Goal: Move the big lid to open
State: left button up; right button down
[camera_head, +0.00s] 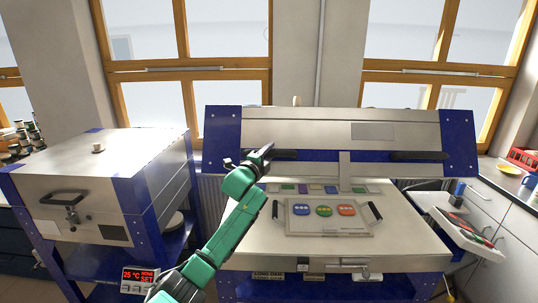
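The big lid (375,131) is a silver panel with blue ends at the back of the large kiln (265,245). It stands raised and tilted, with its inside not visible and the kiln bed open below. It has two dark handles, a left one (286,155) and a right one (418,156). My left gripper (266,151), at the end of a green and black arm, is at the outer end of the left handle. It looks to touch or overlap the handle; its fingers are too small and dark to tell open from shut. My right gripper is not in view.
A tray (330,228) with colored glass pieces and two handles lies on the kiln bed. A smaller closed kiln (100,168) stands at left with a cup (98,147) on top. A tool tray (470,232) is at right, beside a counter.

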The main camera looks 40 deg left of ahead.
pick_arm(q)
jog(key=shift+o, duration=0.6)
jog(key=shift+s+d+f+b, duration=0.15)
jog(key=shift+s+f+b, duration=0.15)
jog(key=shift+s, duration=0.2)
jog(key=b+v, duration=0.5)
jog(key=v, duration=0.8)
jog(key=shift+s+r, duration=0.25)
jog(key=shift+s, duration=0.05)
jog(key=shift+d, duration=0.1)
